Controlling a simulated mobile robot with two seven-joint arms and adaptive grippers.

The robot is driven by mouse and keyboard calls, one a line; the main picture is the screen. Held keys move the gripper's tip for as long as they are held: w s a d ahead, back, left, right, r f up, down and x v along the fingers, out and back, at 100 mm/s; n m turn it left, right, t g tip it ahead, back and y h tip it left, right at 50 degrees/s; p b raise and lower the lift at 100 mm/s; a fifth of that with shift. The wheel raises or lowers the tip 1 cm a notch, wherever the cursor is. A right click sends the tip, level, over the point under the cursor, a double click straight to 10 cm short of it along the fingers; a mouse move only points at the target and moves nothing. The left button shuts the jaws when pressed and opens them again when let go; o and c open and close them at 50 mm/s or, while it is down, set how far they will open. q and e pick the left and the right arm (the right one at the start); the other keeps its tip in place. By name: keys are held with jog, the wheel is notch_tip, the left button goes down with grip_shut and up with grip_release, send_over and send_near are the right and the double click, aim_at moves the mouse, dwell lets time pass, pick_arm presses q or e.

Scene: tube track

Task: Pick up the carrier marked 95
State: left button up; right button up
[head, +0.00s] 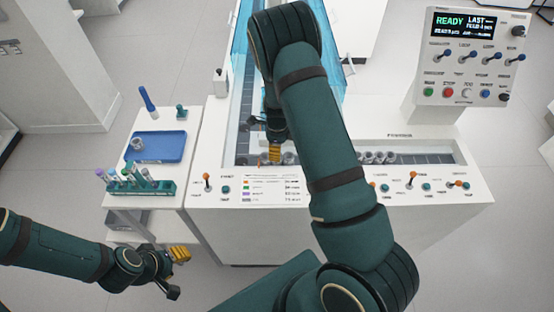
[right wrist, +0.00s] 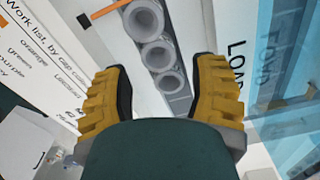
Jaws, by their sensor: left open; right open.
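Three grey, hollow round carriers show in the right wrist view: one at the top (right wrist: 143,17), one in the middle (right wrist: 156,54) and one at the bottom (right wrist: 169,82). They stand in a row in the track. No number can be read on them, so I cannot tell which is marked 95. My right gripper (right wrist: 162,88) is open, with its yellow fingers either side of the lowest carrier and nothing gripped. In the head view it (head: 271,154) is over the track's left part, beside grey carriers (head: 290,158). My left gripper (head: 180,255) is open and empty, low at left.
More carriers (head: 378,157) stand in the track at right, partly behind my right arm. A side table at left bears a blue tray (head: 170,147) and a green tube rack (head: 155,187). A control panel (head: 470,58) stands at right. A clear blue guard (head: 240,45) edges the track.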

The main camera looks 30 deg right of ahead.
notch_tip(320, 180, down, 5)
jog(key=shift+s+r+b, duration=0.1)
jog(key=shift+b, duration=0.35)
jog(key=shift+r, duration=0.1)
jog(key=c, duration=0.7)
notch_tip(320, 180, up, 10)
jog(key=shift+f+p, duration=0.2)
jog(key=shift+p, duration=0.85)
notch_tip(320, 180, up, 5)
jog(key=p, duration=0.4)
jog(key=shift+r, duration=0.2)
